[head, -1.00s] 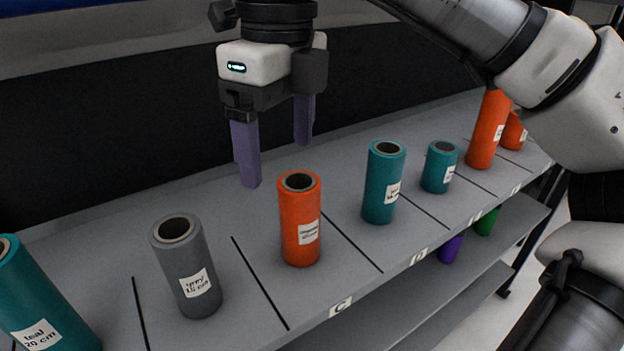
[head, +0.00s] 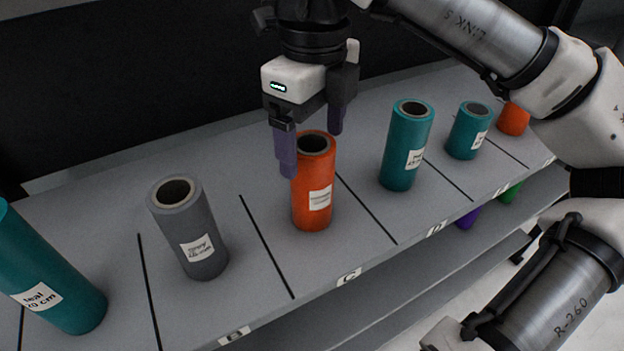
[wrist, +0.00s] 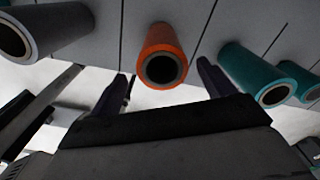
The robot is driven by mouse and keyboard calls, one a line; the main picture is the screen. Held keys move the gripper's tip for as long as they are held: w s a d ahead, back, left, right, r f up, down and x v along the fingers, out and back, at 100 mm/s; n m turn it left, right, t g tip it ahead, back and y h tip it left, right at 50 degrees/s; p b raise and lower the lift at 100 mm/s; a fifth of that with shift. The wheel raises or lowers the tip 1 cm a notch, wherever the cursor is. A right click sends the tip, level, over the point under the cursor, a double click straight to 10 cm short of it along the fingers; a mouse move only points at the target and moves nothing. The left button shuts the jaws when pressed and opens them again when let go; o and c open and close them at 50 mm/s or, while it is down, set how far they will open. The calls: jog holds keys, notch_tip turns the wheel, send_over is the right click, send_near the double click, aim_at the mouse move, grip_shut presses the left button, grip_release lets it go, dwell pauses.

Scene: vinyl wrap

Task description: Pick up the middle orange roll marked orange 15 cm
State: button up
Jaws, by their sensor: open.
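The orange roll (head: 313,190) stands upright on the grey shelf in the section behind label C, with a white label that is too blurred to read fully. My gripper (head: 312,152) is open above and around the top of this roll. In the head view one purple finger is at the roll's left front and the other behind its right side. In the wrist view the orange roll (wrist: 162,58) lies ahead, between the two dark fingers of my gripper (wrist: 164,80). No contact is visible.
A grey roll (head: 190,235) stands to the left, with a tall teal roll (head: 45,280) beyond it. Two teal rolls (head: 407,150) (head: 467,132) and an orange one (head: 514,118) stand to the right. Black lines divide the shelf (head: 265,180). Purple and green rolls show on the level below.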

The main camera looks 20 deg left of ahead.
jog(key=shift+w+a+f+p, duration=0.15)
jog(key=shift+f+p, duration=0.35)
jog(key=shift+f, duration=0.85)
jog(key=shift+w+a+f+p, duration=0.1)
jog(key=shift+f+p, duration=0.35)
jog(key=shift+f, duration=0.85)
jog(key=c, duration=1.2)
jog(key=shift+r, duration=0.15)
jog(key=shift+r+p, duration=1.4)
jog(key=shift+r, duration=8.45)
